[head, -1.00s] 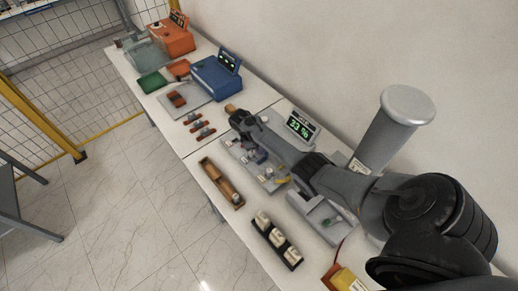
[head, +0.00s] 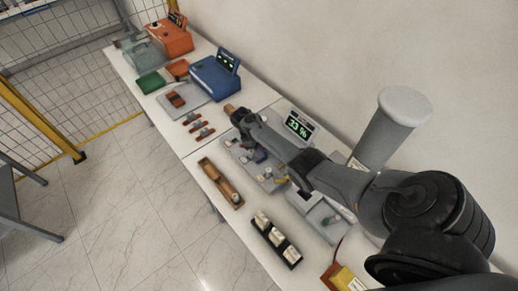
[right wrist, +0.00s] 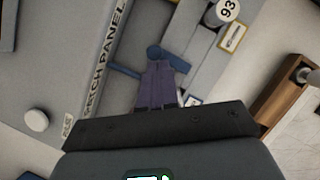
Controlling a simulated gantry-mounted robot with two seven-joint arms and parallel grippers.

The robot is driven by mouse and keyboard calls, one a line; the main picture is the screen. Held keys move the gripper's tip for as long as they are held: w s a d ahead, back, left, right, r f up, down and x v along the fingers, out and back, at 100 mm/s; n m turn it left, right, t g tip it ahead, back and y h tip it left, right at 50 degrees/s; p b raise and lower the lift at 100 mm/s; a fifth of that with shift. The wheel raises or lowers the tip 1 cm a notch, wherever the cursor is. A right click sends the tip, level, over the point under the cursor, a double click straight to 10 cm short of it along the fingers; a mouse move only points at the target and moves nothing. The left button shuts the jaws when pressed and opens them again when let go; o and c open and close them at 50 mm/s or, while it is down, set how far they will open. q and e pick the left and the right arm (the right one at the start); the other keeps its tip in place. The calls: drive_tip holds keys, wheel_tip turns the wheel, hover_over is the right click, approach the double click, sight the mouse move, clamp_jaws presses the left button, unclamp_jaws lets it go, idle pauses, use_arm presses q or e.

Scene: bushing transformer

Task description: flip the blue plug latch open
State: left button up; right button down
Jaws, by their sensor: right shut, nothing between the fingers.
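My right gripper (right wrist: 157,66) is shut and empty, its bluish-purple fingers together over the grey panel board. In the head view, the right gripper (head: 259,157) is small and close over the board, below the dark wrist. The latch's position is not clear. My left gripper is out of view.
The grey panel (right wrist: 55,65) carries a label and a round white knob (right wrist: 36,119). A white cylinder marked 93 (right wrist: 222,13) stands nearby. A wooden tray (head: 211,174) and a black holder (head: 271,238) with white blocks lie along the table's front.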

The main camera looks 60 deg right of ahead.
drive_tip(key=m, duration=0.2)
drive_tip(key=s+m+y+p, duration=0.1)
drive_tip(key=shift+d+m+y, duration=0.1)
drive_tip(key=shift+m+y, duration=0.2)
drive_tip(key=shift+m, duration=0.1)
drive_tip(key=shift+s+m+y, duration=0.3)
drive_tip(key=shift+s+m, duration=0.05)
drive_tip(key=shift+m, duration=0.55)
drive_tip(key=shift+w, duration=0.1)
drive_tip(key=shift+w+a, duration=0.2)
drive_tip(key=shift+w, duration=0.1)
drive_tip(key=shift+w+a+b, duration=0.25)
drive_tip(key=shift+w+b, duration=0.15)
drive_tip(key=shift+b, duration=0.1)
drive_tip(key=shift+r, duration=0.1)
